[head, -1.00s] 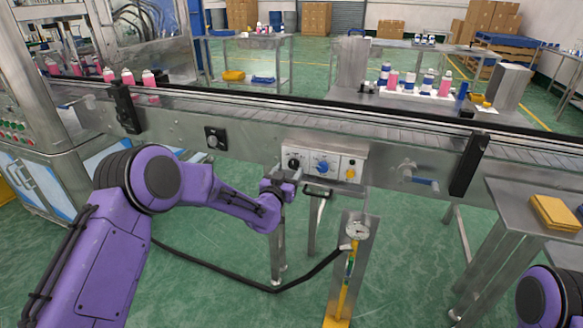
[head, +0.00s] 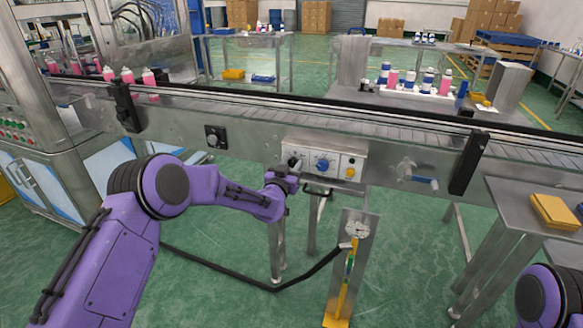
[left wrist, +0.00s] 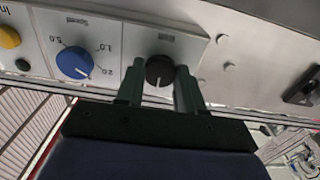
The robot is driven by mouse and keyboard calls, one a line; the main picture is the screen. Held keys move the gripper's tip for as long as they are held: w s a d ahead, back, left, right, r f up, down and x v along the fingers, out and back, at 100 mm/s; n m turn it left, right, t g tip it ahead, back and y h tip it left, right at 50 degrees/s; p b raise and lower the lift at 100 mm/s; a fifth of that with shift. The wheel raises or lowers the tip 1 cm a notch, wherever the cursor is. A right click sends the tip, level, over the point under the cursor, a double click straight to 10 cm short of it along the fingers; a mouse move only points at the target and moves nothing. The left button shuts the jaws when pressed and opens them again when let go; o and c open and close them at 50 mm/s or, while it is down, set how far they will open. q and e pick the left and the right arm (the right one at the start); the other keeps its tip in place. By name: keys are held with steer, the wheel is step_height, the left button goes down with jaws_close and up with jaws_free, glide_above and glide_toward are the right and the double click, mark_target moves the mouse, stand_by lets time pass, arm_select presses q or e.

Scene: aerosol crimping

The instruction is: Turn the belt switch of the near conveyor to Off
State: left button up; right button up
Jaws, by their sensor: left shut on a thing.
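The belt switch, a black round knob (head: 294,162), sits at the left end of the pale control panel (head: 331,171) on the near conveyor's side. In the left wrist view the knob (left wrist: 159,70) is between the two fingers of my left gripper (left wrist: 160,88), which is shut on it. A pale pointer line on the knob faces down in that picture; its label is too blurred to read. In the head view my left gripper (head: 287,177) partly covers the knob. My right gripper is out of view.
A blue speed dial (left wrist: 74,62) and a yellow button (left wrist: 9,37) share the panel. A black handle (head: 318,191) hangs below it. A gauge stand (head: 356,230) with a black hose stands in front. A side table (head: 520,200) is at the right.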

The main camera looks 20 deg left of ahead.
arm_select(q)
steer(key=shift+f, duration=0.1)
steer(key=n+b, duration=0.2)
steer(key=n, duration=0.2)
steer(key=n+b, duration=0.3)
steer(key=n, duration=0.2)
steer(key=shift+n, duration=0.3)
stand_by(0.5)
steer(key=o, duration=1)
steer(key=shift+o, duration=0.2)
steer(key=shift+s, duration=0.15)
steer(key=s, duration=1)
steer(key=shift+s+a+b, duration=0.15)
steer(key=shift+a+b, duration=0.05)
steer(key=shift+b, duration=0.2)
